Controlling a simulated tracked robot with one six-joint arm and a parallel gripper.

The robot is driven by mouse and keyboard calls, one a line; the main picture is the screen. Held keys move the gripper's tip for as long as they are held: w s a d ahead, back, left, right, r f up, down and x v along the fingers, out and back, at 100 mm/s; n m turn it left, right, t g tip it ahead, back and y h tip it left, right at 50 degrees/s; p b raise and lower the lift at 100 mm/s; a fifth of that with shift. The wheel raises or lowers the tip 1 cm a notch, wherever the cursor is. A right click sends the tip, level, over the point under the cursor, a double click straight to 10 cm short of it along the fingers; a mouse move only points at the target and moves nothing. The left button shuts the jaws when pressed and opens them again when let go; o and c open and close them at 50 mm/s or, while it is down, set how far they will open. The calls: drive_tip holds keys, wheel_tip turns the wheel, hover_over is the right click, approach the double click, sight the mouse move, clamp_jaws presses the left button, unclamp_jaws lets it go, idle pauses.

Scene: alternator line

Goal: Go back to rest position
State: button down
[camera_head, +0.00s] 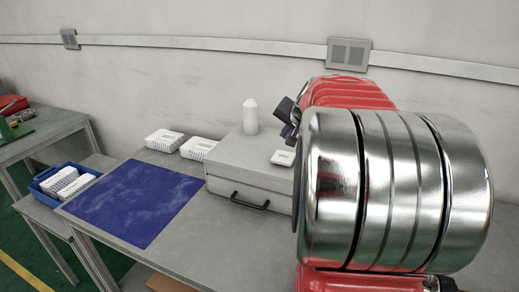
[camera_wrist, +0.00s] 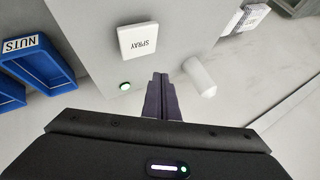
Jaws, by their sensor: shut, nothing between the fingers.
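My gripper (camera_wrist: 163,78) is shut with its dark fingers together and nothing between them, in the wrist view. It hangs above the grey box, between a white block labelled SPRAY (camera_wrist: 138,40) and a white round-tipped bottle (camera_wrist: 199,77). In the head view the dark gripper (camera_head: 286,112) shows only partly at the left edge of my red and chrome arm, which hides the rest. The bottle (camera_head: 250,117) stands upright on the grey box (camera_head: 245,165), left of the gripper. The white block (camera_head: 283,157) lies on the box, below the gripper in the picture.
In the wrist view, a blue NUTS bin (camera_wrist: 40,66) is at left and a green-lit button (camera_wrist: 125,86) is near the block.

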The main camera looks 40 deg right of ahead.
drive_tip(key=shift+n+g+y, duration=0.6)
drive_tip(key=shift+g, duration=0.1)
drive_tip(key=s+a+f, duration=0.2)
drive_tip(key=f, duration=0.1)
drive_tip(key=s+a+f, duration=0.1)
drive_tip(key=shift+a+f, duration=0.1)
drive_tip(key=shift+f, duration=0.25)
drive_tip(key=s+a+n+y, duration=0.1)
drive_tip(key=s+a+n, duration=0.3)
drive_tip(key=a, duration=0.8)
drive_tip(key=s+a+f+n+y, duration=0.1)
drive_tip(key=s+a+n, duration=0.3)
drive_tip(key=a, duration=0.9)
drive_tip(key=s+a+f+n+g+y, duration=0.1)
drive_tip(key=s+a+n, duration=0.4)
drive_tip(key=a, duration=0.8)
drive_tip(key=s, duration=0.2)
drive_tip(key=shift+s+a, duration=0.15)
drive_tip(key=shift+s, duration=0.2)
drive_tip(key=shift+f, duration=0.1)
